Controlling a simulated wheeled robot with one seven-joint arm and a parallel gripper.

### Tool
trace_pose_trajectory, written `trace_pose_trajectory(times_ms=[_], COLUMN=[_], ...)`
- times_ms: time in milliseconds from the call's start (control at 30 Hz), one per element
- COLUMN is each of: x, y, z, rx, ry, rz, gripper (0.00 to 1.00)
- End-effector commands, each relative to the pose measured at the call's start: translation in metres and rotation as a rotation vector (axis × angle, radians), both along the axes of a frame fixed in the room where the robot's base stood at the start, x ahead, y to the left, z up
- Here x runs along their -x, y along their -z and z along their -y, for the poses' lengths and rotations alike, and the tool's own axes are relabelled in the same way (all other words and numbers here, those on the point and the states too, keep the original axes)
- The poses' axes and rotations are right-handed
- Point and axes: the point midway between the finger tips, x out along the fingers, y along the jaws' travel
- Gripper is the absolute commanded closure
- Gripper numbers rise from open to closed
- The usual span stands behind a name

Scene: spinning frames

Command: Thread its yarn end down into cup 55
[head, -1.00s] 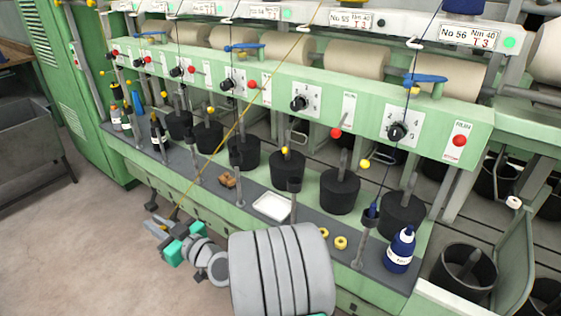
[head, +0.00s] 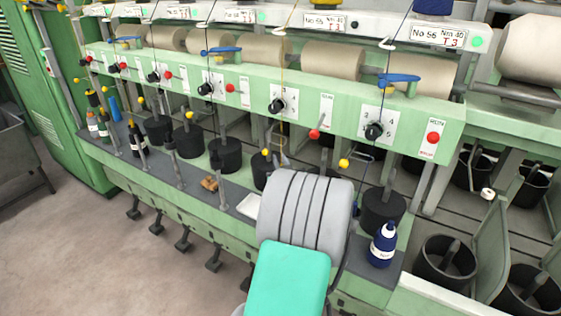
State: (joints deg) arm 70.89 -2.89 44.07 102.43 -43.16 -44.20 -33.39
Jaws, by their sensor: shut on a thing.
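The yellow yarn (head: 282,68) comes down from the top bar past the sign No 55 (head: 325,22) and the dial (head: 277,105) below it. It hangs near vertical and its lower end is lost behind my arm. My gripper is hidden behind my own thick grey arm links, so its fingers and what they hold do not show. The small post-mounted cup below sign 55 is also covered by my arm; whether the yarn end touches it cannot be seen.
A dark blue bottle (head: 382,244) stands at the shelf's right end, near a black pot (head: 383,210). A white tray (head: 249,205) shows partly left of my arm, beside a brown piece (head: 209,184). Posts line the shelf's front. The floor (head: 90,240) at left is clear.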

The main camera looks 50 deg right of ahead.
Motion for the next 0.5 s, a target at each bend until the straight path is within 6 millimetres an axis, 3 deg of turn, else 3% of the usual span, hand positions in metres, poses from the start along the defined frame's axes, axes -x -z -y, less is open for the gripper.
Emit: trace_pose_trajectory(times_ms=[200,267,500], x=[-0.028,-0.025,-0.025], y=[-0.004,0.018,0.035], z=[0.006,0.006,0.006], rx=[-0.003,0.0,0.001], ry=[-0.005,-0.001,-0.002], rz=[-0.002,0.0,-0.001], gripper=[1.0,1.0,1.0])
